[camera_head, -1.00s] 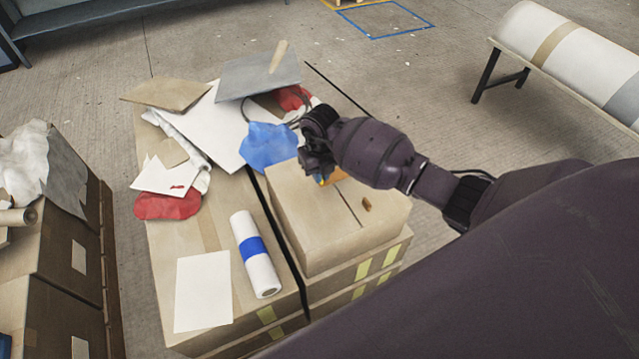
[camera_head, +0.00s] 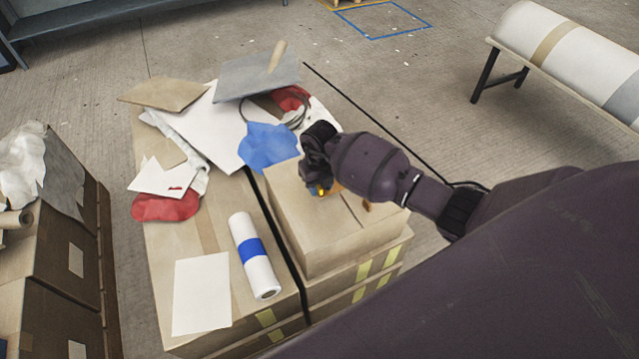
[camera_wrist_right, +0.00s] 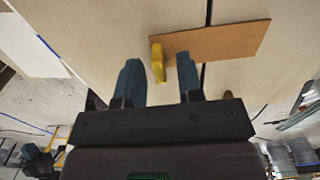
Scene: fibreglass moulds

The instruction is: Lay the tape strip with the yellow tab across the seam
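The tan tape strip (camera_wrist_right: 235,40) is over the cardboard box top in the right wrist view, crossing the dark seam (camera_wrist_right: 208,12), which shows on both sides of it. Its yellow tab (camera_wrist_right: 158,62) is at the left end, between the two blue fingers. My right gripper (camera_wrist_right: 159,80) is open; there are gaps between the tab and the fingers. In the head view the right gripper (camera_head: 319,190) is low over the box (camera_head: 310,235) and hides most of the strip; the yellow tab (camera_head: 322,191) just shows. My left gripper is not in view.
A small brown piece (camera_head: 367,207) lies on the box beside the seam (camera_head: 352,208). A white roll with a blue band (camera_head: 254,256) and a white sheet (camera_head: 202,294) lie to the left. Blue cloth (camera_head: 268,147), red cloth (camera_head: 166,206) and boards clutter the back.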

